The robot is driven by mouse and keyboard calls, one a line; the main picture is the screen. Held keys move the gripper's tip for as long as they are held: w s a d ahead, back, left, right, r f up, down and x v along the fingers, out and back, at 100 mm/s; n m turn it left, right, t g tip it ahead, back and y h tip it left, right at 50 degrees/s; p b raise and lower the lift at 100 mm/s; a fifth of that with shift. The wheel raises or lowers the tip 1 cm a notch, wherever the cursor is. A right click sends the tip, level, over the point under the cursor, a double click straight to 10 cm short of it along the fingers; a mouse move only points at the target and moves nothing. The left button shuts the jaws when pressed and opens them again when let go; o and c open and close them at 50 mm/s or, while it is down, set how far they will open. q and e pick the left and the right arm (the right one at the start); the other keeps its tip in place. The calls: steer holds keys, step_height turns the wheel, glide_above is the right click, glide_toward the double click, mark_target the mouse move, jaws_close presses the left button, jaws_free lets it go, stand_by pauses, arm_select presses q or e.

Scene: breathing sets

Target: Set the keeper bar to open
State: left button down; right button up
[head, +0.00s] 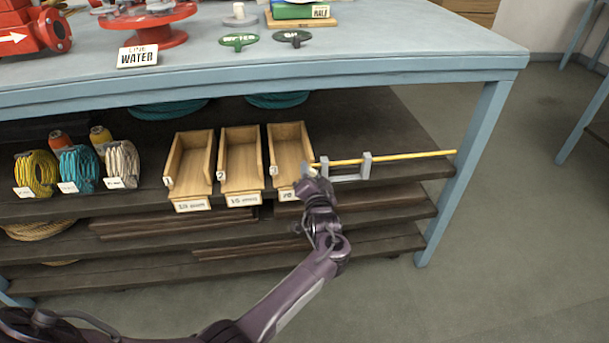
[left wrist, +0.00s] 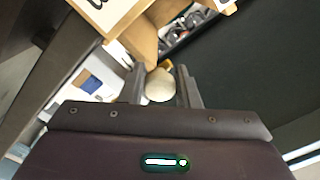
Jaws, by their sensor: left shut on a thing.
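The keeper bar (head: 410,158) is a thin yellow rod lying level through two grey upright brackets (head: 366,165) on the upper shelf. It sticks out far to the right of the brackets. My left gripper (head: 308,174) is at the bar's left end, just in front of the third wooden bin. In the left wrist view, my left gripper (left wrist: 161,80) is shut on a pale round knob (left wrist: 159,86), with a bit of yellow behind it. My fingers partly hide the knob in the head view. My right gripper is not in view.
Three wooden bins (head: 240,186) with labels stand left of the bar, the third one close to my gripper. Coils of cord (head: 78,168) are farther left. The blue table leg (head: 466,170) stands near the bar's right end. The workbench top (head: 400,40) overhangs the shelf.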

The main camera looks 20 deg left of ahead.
arm_select(q)
steer(key=shift+w+d, duration=0.1)
steer(key=shift+d, duration=0.15)
steer(key=c, duration=1.1)
jaws_free()
steer(key=shift+c, duration=0.2)
steer(key=shift+a, duration=0.1)
